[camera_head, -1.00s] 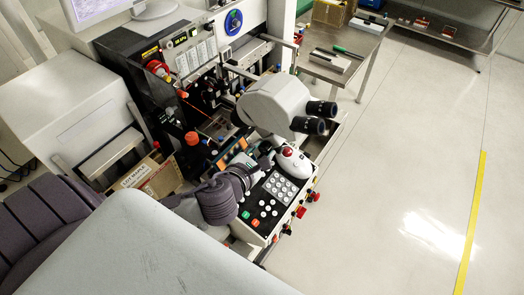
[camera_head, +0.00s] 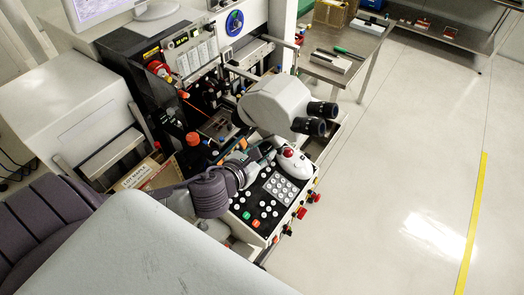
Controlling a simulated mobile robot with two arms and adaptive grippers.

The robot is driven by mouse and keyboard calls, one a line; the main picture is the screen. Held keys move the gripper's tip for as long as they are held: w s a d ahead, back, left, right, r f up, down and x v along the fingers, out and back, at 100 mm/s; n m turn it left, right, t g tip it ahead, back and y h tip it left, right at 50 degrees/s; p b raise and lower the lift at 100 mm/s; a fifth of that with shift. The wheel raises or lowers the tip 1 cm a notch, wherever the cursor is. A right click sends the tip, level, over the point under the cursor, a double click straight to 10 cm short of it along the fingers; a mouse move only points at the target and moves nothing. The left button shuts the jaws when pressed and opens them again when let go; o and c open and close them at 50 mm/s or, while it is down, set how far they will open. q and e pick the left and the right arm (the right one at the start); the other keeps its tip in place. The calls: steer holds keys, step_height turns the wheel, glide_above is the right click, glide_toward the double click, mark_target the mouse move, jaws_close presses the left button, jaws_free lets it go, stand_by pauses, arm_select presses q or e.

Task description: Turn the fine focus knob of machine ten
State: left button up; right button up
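The machine stands in the middle of the view. It carries a white microscope head (camera_head: 275,105) with black eyepieces (camera_head: 316,117) pointing right. A dark round part (camera_head: 238,118) shows at the left side of the head; I cannot tell whether it is the fine focus knob. My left gripper (camera_head: 264,154) is just below the microscope head, above the back edge of the control panel (camera_head: 257,211). Its fingers are small and partly merge with dark machine parts, so I cannot tell whether they are open or touch anything. My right gripper is not in view.
A white mouse-like device with a red top (camera_head: 292,158) sits close right of the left gripper. Red and black knobs (camera_head: 301,212) line the panel's front edge. The floor at the right is clear.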

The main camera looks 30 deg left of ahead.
arm_select(q)
steer(key=o, duration=0.5)
steer(key=shift+c, duration=0.2)
steer(key=shift+s, duration=0.1)
steer(key=shift+s+r, duration=0.1)
steer(key=shift+s, duration=0.2)
steer(key=s, duration=1.2)
steer(key=shift+s, duration=0.15)
steer(key=shift+a, duration=0.1)
